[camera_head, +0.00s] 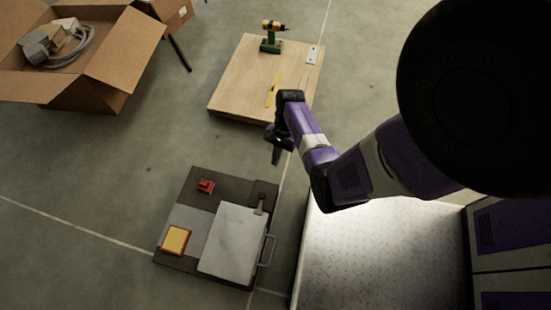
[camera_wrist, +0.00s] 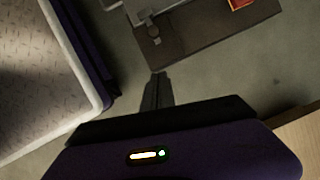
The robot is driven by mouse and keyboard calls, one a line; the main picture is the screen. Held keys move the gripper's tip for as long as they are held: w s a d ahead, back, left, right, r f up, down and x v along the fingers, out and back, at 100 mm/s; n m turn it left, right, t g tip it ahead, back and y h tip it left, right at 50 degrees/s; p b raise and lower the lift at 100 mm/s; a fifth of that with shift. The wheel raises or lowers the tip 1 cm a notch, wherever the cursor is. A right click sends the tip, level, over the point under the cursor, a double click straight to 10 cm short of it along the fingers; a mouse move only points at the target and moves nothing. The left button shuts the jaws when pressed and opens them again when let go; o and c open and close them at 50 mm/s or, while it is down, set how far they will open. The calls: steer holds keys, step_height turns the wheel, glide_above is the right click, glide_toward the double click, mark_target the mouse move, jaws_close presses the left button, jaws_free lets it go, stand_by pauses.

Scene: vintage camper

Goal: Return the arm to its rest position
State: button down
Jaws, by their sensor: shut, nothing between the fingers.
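My gripper (camera_head: 276,157) hangs at the end of my purple and white arm, in the middle of the head view. Its fingers are shut and empty, pointing down in the gap between the wooden board and the dark low table. In the wrist view the closed fingers (camera_wrist: 158,88) show as a narrow dark shape over the grey floor. The gripper touches nothing that I can see.
A wooden board (camera_head: 236,85) holds a drill (camera_head: 271,44) and a yellow tool (camera_head: 272,90). A dark low table (camera_head: 187,200) bears a red object (camera_head: 206,186), a yellow-edged block (camera_head: 175,240) and a pale panel (camera_head: 232,242). An open cardboard box (camera_head: 98,92) stands upper left. Floor between is clear.

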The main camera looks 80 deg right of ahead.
stand_by(0.4)
steer(key=w+d+r+n+t+h, duration=0.1)
steer(key=w+d+h, duration=0.15)
steer(key=d, duration=0.25)
steer(key=w+d+r+n+t+h, duration=0.1)
steer(key=w+d+r+n+h, duration=0.15)
steer(key=d, duration=0.25)
step_height(320, 180, up, 5)
steer(key=w+a+n+t+h, duration=0.1)
steer(key=w+n+t+h, duration=0.15)
steer(key=h, duration=0.25)
steer(key=s+a+r+n+t, duration=0.3)
steer(key=a+r+n+t, duration=0.65)
steer(key=a+r, duration=1.25)
steer(key=s+a+r+n+y, duration=0.3)
steer(key=s+a+r, duration=0.15)
steer(key=a, duration=0.25)
steer(key=s+a+r+n+y, duration=0.3)
steer(key=s+a+r, duration=0.1)
steer(key=s+a, duration=0.2)
step_height(320, 180, up, 24)
steer(key=p, duration=2.5)
steer(key=shift+w, duration=0.2)
